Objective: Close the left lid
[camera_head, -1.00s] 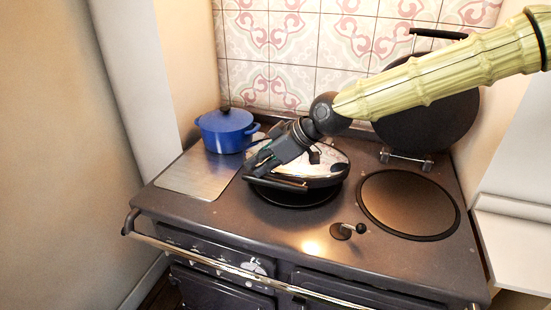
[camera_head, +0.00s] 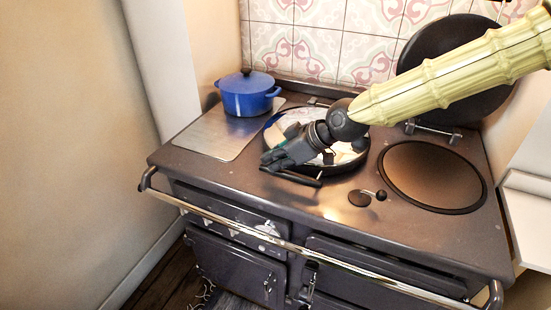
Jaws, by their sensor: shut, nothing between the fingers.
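The left lid (camera_head: 343,158) is a round, shiny, reflective cover with a dark rim. It lies down over the left hotplate and looks flat or almost flat; I cannot tell if a small gap is left. Its dark bar handle (camera_head: 305,180) sticks out at the front. My gripper (camera_head: 268,162) is shut and empty, above the front left part of the lid, close behind the handle. It hides part of the lid, and I cannot tell whether it touches it. The hotplate under the lid is hidden.
The right lid (camera_head: 440,75) stands raised against the tiled wall, partly behind my arm. The right hotplate (camera_head: 430,178) is uncovered. A blue pot (camera_head: 247,95) stands on a metal plate (camera_head: 215,135) at left. A chrome rail (camera_head: 330,258) runs along the stove's front.

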